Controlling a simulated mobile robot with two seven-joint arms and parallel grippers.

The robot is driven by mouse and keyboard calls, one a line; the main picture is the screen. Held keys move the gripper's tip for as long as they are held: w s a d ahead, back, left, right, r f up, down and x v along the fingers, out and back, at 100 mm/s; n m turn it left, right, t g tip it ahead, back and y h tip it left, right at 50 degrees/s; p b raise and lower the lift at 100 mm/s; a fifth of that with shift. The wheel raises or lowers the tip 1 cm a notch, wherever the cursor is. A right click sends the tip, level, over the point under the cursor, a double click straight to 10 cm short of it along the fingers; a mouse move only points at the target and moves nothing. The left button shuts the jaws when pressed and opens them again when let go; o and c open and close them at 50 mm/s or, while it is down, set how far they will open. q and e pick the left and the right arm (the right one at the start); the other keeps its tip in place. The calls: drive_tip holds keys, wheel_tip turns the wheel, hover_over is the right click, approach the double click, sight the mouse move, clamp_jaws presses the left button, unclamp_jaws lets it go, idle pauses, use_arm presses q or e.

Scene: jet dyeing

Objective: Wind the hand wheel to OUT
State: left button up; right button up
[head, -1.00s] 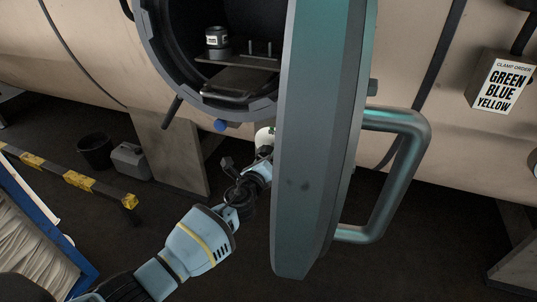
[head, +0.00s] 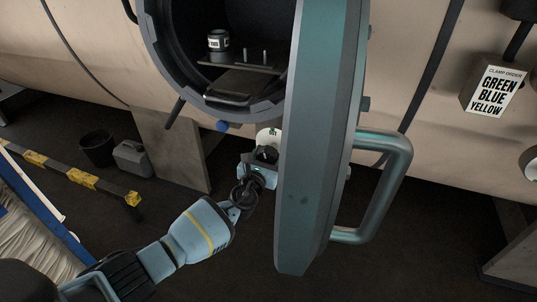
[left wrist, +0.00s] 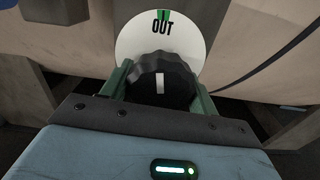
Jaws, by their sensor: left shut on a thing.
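The hand wheel is a black ribbed knob (left wrist: 158,88) with a white mark, in front of a white dial plate (left wrist: 190,42). The plate reads OUT under a green mark (left wrist: 163,15). The knob's white mark stands nearly upright, below the word OUT. My left gripper (left wrist: 158,97) is shut on the knob, one green finger on each side. In the head view my left gripper (head: 264,162) is at the knob below the round opening, just left of the open door. The dial (head: 268,136) is partly hidden there. My right gripper is not in view.
The thick open door (head: 318,140) with its tube handle (head: 398,185) stands close right of my left gripper. A grey support plate (head: 172,150) is to the left. A black bucket (head: 96,149), a grey can (head: 132,158) and a yellow-black bar (head: 80,179) are farther left.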

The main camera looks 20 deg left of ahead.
sight(266, 160)
use_arm(q)
drive_tip(key=shift+m, duration=0.5)
drive_tip(key=o, duration=1)
drive_tip(key=shift+c, duration=0.2)
drive_tip(key=shift+s+r+p, duration=0.1)
drive_tip(key=shift+s+p, duration=0.2)
drive_tip(key=shift+s, duration=0.2)
drive_tip(key=s+p, duration=0.1)
drive_tip(key=s, duration=0.4)
drive_tip(key=shift+s+a+p, duration=0.15)
drive_tip(key=shift+s+p, duration=0.15)
drive_tip(key=shift+p, duration=0.1)
drive_tip(key=shift+s, duration=0.65)
